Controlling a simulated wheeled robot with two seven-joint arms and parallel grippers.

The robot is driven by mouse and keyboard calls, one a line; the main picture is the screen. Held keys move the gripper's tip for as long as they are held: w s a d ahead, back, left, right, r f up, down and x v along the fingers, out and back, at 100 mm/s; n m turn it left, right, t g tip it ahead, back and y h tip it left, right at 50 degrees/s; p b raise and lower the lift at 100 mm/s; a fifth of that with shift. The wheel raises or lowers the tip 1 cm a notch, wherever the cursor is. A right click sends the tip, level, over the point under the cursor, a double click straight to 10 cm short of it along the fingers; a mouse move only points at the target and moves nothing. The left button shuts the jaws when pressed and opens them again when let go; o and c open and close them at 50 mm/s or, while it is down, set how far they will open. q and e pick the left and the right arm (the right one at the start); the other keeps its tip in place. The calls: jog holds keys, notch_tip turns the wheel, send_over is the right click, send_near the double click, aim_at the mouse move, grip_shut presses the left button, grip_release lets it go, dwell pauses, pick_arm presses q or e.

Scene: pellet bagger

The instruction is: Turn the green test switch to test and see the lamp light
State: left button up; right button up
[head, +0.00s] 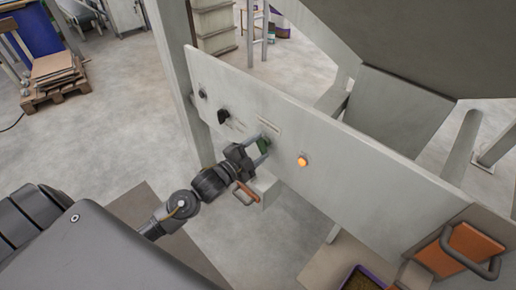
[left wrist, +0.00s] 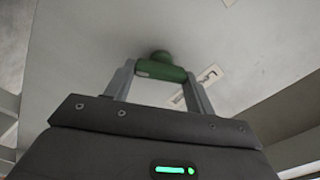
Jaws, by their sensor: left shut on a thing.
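The green test switch (head: 263,145) sits on the grey panel (head: 330,150). My left gripper (head: 258,148) reaches it from the left and is shut on its handle. In the left wrist view the green switch (left wrist: 160,68) lies between the two fingers of my left gripper (left wrist: 162,80), its handle lying nearly crosswise from finger to finger. The lamp (head: 303,160), to the right of the switch on the panel, glows orange. The fingers partly cover the switch in the head view. My right gripper is not in view.
A black knob (head: 223,116) and a small dark button (head: 202,95) are on the panel left of the switch. An orange plate with a dark handle (head: 470,250) is at lower right. A purple-rimmed bin (head: 362,280) stands below. A pallet (head: 55,85) is far left.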

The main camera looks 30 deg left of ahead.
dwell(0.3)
pick_arm(q)
jog(key=o, duration=1)
jog(key=shift+s+a+f, duration=0.15)
jog(key=shift+s, duration=0.3)
jog(key=b+v, duration=0.2)
jog(key=v, duration=0.8)
